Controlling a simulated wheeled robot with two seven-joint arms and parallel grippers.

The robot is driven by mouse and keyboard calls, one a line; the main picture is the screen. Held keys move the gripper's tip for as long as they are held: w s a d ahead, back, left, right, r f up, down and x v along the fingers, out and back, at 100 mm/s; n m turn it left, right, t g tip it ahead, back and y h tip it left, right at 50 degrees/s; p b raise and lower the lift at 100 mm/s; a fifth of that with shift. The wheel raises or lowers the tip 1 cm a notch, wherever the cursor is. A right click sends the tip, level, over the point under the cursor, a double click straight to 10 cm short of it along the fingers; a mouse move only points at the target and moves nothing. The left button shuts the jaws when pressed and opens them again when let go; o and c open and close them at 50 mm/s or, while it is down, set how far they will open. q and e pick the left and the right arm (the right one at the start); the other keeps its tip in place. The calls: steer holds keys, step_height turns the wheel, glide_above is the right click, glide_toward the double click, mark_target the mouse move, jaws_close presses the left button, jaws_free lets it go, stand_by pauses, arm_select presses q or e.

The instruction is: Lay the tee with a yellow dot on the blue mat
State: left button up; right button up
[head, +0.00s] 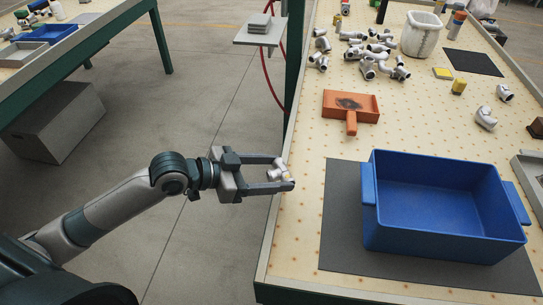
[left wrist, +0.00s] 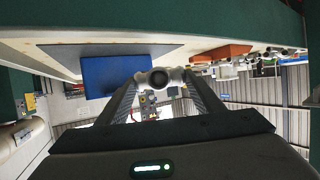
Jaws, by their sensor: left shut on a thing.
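My left gripper (head: 283,173) is shut on a small grey-white pipe tee (head: 279,174), held at the left edge of the table. In the left wrist view the tee (left wrist: 160,78) sits between the fingertips, its round open end towards the camera. A pale yellowish patch shows on it in the head view, too small to confirm as a dot. Several similar fittings (head: 369,66) lie piled at the back of the table; dots on them cannot be made out. I see no mat that is clearly blue; a dark grey mat (head: 339,215) lies at the front. My right gripper is out of view.
A deep blue bin (head: 445,242) stands on the dark grey mat. A grey tray (head: 528,172) is at the right edge.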

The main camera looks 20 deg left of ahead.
mark_target(274, 166)
arm_select(q)
steer(key=shift+w+d+f+n+t+y, duration=0.5)
steer(key=shift+d+n+t, duration=0.1)
steer(key=shift+n, duration=0.2)
steer(key=shift+w+f+n+t+y, duration=0.15)
steer(key=shift+w+n+t+y, duration=0.15)
steer(key=shift+n+t+y, duration=0.15)
steer(key=shift+w+a+n+t+y, duration=0.1)
steer(key=shift+w+n+t+y, duration=0.15)
steer(key=shift+n+y, duration=0.25)
steer(key=shift+w+a+n+t+y, duration=0.1)
steer(key=shift+w+n+t+y, duration=0.1)
steer(key=shift+n+y, duration=0.25)
steer(key=n+y, duration=0.1)
steer(key=a+n+y, duration=0.1)
steer(key=n+t+y, duration=0.1)
steer(key=shift+w+a+r, duration=0.2)
steer(key=shift+a+r, duration=0.05)
steer(key=shift+a, duration=0.05)
steer(key=shift+s+a+r+n+y, duration=0.1)
steer(key=shift+a+n+y, duration=0.4)
steer(key=shift+y, duration=0.25)
steer(key=shift+s+a+r+n+y, duration=0.1)
steer(key=shift+a+n+y, duration=0.35)
steer(key=shift+y, duration=0.3)
